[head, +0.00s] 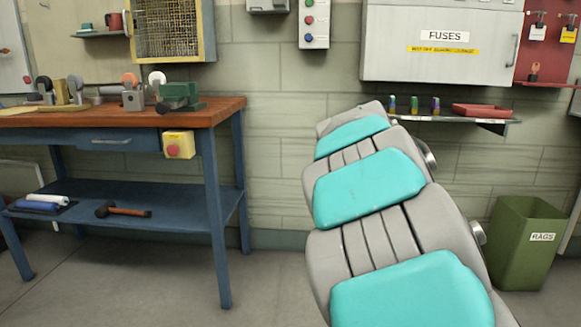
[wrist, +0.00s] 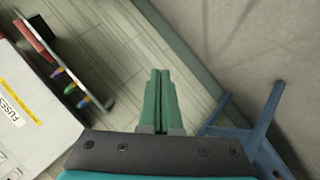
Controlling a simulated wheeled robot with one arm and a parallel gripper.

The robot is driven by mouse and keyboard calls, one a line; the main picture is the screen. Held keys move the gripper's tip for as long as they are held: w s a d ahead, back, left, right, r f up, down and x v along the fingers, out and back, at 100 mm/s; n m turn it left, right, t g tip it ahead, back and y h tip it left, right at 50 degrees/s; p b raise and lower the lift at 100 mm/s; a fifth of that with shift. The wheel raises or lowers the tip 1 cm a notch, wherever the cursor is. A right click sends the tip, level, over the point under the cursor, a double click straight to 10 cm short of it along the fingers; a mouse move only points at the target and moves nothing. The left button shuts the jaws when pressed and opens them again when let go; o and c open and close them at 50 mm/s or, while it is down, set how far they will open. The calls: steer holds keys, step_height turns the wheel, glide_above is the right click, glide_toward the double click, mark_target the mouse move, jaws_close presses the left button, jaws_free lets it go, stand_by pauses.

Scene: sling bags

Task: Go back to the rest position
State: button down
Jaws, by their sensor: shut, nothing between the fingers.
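My gripper (wrist: 158,92) shows in the wrist view as two green fingers pressed together, with nothing between them. It points toward the wall and floor, away from any surface it could touch. In the head view my grey and turquoise arm stretches forward toward the wall, and the gripper itself is hidden behind it. No sling bag shows in either view.
A workbench (head: 225,108) with a green vise (head: 180,97) and tools stands on the left. A fuse cabinet (head: 440,60) hangs above a small shelf (head: 440,119) holding a red tray (head: 488,111). A green rags bin (head: 526,245) stands on the right. Floor between bench and arm is clear.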

steer(key=s+d+f+m+g, duration=0.1)
steer(key=s+f+m, duration=0.1)
steer(key=s, duration=0.3)
steer(key=s+d+f+m+g, duration=0.1)
steer(key=s+d+f, duration=0.1)
steer(key=s, duration=0.4)
steer(key=s+a+f+m+g+y+p, duration=0.1)
steer(key=s+a+f+g, duration=0.1)
steer(key=s, duration=1)
steer(key=s+a+f+g+y+p, duration=0.1)
steer(key=s+a+f+g+y, duration=0.1)
steer(key=s+f, duration=0.5)
steer(key=s+a+f+m+g+y+p, duration=0.1)
steer(key=s+a+f+g, duration=0.3)
steer(key=s, duration=1.4)
steer(key=shift+a+f+m+y, duration=0.35)
steer(key=shift+a+y, duration=0.15)
steer(key=shift+a, duration=0.15)
